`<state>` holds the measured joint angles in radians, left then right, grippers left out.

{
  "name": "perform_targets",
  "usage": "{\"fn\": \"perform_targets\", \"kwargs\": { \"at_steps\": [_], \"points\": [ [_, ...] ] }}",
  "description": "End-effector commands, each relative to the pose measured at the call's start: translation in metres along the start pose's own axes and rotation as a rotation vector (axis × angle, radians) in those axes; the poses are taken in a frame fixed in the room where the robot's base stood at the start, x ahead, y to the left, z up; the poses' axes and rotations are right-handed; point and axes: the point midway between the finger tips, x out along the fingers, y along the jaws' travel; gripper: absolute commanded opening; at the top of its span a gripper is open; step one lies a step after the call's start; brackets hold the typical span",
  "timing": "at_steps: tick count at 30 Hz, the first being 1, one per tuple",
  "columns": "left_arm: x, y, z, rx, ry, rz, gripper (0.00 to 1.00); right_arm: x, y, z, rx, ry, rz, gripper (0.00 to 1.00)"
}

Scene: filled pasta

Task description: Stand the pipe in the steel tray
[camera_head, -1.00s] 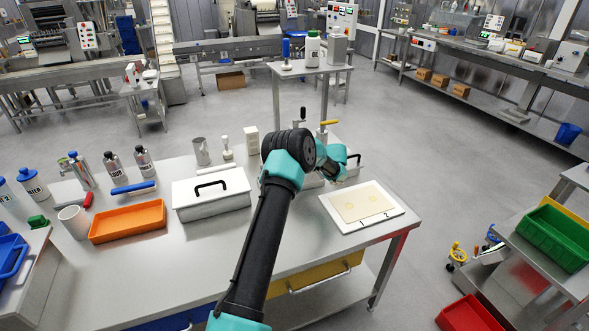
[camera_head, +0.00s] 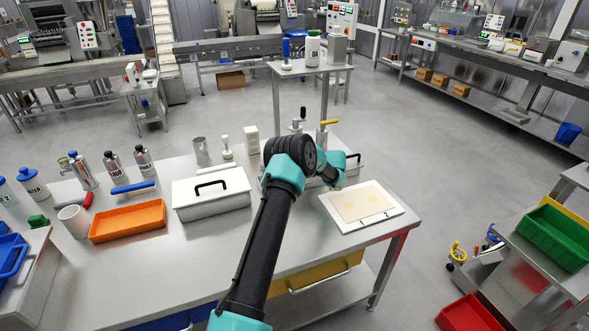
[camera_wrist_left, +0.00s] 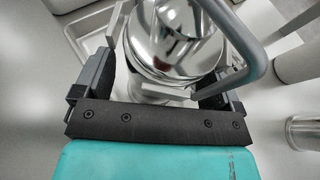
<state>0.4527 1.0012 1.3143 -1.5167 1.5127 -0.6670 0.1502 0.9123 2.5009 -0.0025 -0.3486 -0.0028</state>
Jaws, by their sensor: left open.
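My left arm rises from the bottom middle of the head view and hides much of the table's right half. Its gripper (camera_head: 341,168) is over the back right of the table. In the left wrist view the gripper (camera_wrist_left: 165,95) is open, with its fingers on either side of a shiny round metal body (camera_wrist_left: 175,35). A grey bent bar (camera_wrist_left: 243,35) curves past that body. A pale tray rim (camera_wrist_left: 75,30) shows at the left. I cannot tell which part is the pipe. A yellow-handled steel fitting (camera_head: 322,134) stands behind my arm. My right gripper is out of view.
A white lidded box (camera_head: 210,200) and an orange tray (camera_head: 127,231) stand left of my arm. A white board with a dough sheet (camera_head: 361,203) lies at the right. Bottles and a steel cup (camera_head: 201,151) line the back. The front of the table is clear.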

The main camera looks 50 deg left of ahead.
Motion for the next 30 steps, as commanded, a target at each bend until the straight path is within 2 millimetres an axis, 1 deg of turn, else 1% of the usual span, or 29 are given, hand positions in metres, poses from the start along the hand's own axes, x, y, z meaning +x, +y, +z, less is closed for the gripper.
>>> {"fn": "perform_targets", "kwargs": {
  "at_steps": [8,11,17,24,30],
  "points": [
    [-0.001,0.000,0.003,-0.001,0.000,0.000,0.90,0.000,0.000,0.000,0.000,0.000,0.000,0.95],
    [-0.010,0.000,0.003,0.000,-0.001,-0.002,0.90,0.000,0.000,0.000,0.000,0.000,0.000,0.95],
    [-0.040,-0.001,0.002,-0.001,0.000,-0.003,0.90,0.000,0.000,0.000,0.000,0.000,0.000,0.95],
    [-0.086,-0.001,0.002,-0.001,0.000,-0.004,0.90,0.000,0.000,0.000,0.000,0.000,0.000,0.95],
    [-0.113,0.000,0.002,0.000,0.000,-0.002,0.90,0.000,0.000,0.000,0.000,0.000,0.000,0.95]
  ]
}}
